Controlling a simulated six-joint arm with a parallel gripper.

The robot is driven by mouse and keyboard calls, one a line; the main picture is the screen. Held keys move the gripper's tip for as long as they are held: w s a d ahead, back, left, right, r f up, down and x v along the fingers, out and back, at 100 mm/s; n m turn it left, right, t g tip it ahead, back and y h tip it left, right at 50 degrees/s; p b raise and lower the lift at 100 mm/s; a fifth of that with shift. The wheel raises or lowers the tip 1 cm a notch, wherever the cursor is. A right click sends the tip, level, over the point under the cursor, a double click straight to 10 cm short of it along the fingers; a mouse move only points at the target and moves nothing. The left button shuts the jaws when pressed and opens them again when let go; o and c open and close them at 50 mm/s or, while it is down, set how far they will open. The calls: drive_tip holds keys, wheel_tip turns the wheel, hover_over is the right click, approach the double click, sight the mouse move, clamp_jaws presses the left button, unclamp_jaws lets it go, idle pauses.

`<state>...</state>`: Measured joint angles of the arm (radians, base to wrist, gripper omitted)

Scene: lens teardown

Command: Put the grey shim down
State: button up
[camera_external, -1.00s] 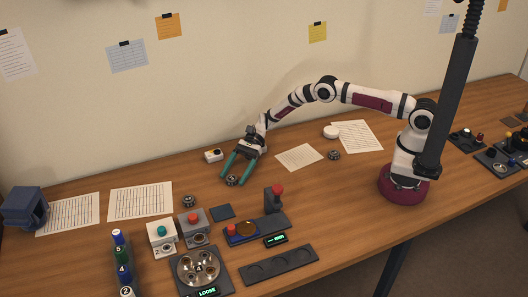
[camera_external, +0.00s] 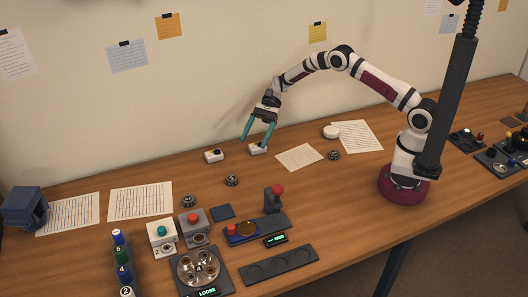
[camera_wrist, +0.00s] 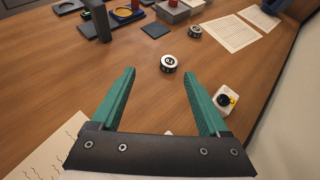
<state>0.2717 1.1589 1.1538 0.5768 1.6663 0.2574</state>
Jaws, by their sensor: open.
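My gripper (camera_external: 255,142) is open, its two teal fingers pointing down above the rear part of the table. In the wrist view the gripper (camera_wrist: 158,74) has nothing between its fingers. A small round dark-and-pale piece (camera_external: 232,181) lies on the wood in front of the gripper, apart from it. It also shows in the wrist view (camera_wrist: 168,64), beyond the fingertips. I cannot tell whether this is the grey shim, and no other piece is clearly a shim.
A white box with a dark knob (camera_external: 214,156) stands left of the gripper; a similar box (camera_external: 257,149) shows by the fingertips. A red-knobbed press (camera_external: 274,200), a dark three-recess tray (camera_external: 279,265) and a round multi-hole fixture (camera_external: 199,268) stand in front.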

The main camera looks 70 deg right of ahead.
drive_tip(key=s+a+r+n+g+h, duration=0.2)
drive_tip(key=s+r+n+h, duration=0.35)
drive_tip(key=s+r, duration=0.9)
drive_tip(key=s+d+n+h, duration=0.2)
drive_tip(key=s+n, duration=0.1)
drive_tip(key=s, duration=0.8)
drive_tip(key=s+d+n+t+h, duration=0.1)
drive_tip(key=s+d+n+h, duration=0.1)
drive_tip(key=s, duration=1)
drive_tip(key=shift+s+d+f+n+h, duration=0.25)
drive_tip(key=shift+d+f+n+h, duration=0.25)
drive_tip(key=shift+n, duration=0.45)
drive_tip(key=shift+a+r, duration=0.1)
drive_tip(key=shift+a, duration=0.05)
